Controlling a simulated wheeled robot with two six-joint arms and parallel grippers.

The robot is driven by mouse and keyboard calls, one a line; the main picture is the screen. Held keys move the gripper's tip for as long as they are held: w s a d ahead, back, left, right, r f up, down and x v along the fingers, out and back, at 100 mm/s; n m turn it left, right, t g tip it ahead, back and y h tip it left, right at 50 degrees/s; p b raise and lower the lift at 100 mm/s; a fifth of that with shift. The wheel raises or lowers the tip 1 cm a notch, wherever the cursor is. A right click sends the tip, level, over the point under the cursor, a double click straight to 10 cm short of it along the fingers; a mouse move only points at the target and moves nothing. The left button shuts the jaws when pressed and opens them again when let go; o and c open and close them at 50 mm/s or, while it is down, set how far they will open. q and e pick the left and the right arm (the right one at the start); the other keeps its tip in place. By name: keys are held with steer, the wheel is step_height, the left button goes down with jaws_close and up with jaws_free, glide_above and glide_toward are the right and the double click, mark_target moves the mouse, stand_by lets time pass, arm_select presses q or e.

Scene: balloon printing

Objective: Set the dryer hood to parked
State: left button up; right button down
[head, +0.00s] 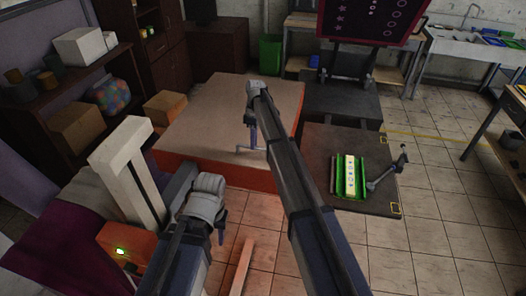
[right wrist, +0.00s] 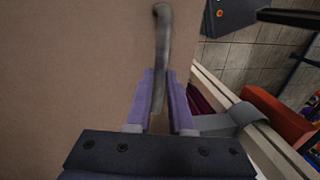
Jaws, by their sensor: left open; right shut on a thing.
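The dryer hood looks to be the wide box with a tan top and orange-red sides (head: 215,112), in the middle of the head view. Its tan surface (right wrist: 70,60) fills the left of the right wrist view. A grey bent handle (right wrist: 161,45) stands out from it. My right gripper (right wrist: 160,112) is shut on this handle, with the bar between its purple fingers. In the head view the right gripper (head: 251,138) is over the tan top, partly hidden by its own arm. My left gripper (head: 220,232) is open and empty, in front of the hood.
A dark platform (head: 350,185) right of the hood carries a green tray (head: 337,174) with a pale printed strip and a lever (head: 387,170). A dark maroon printed panel (head: 372,15) stands behind. Shelves with boxes (head: 80,45) are at left. The tiled floor at right is clear.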

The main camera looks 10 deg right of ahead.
steer(key=shift+w+a+n, duration=0.3)
steer(key=shift+w+a, duration=0.05)
steer(key=shift+w, duration=0.45)
steer(key=c, duration=1.2)
jaws_free()
steer(key=shift+a, duration=0.1)
steer(key=shift+c, duration=0.2)
steer(key=o, duration=0.4)
steer(key=shift+w+a+f, duration=0.1)
steer(key=shift+o, duration=0.2)
step_height(320, 180, up, 8)
steer(key=w+p, duration=0.1)
steer(key=p, duration=0.6)
steer(key=shift+d+p, duration=0.35)
steer(key=shift+p, duration=0.05)
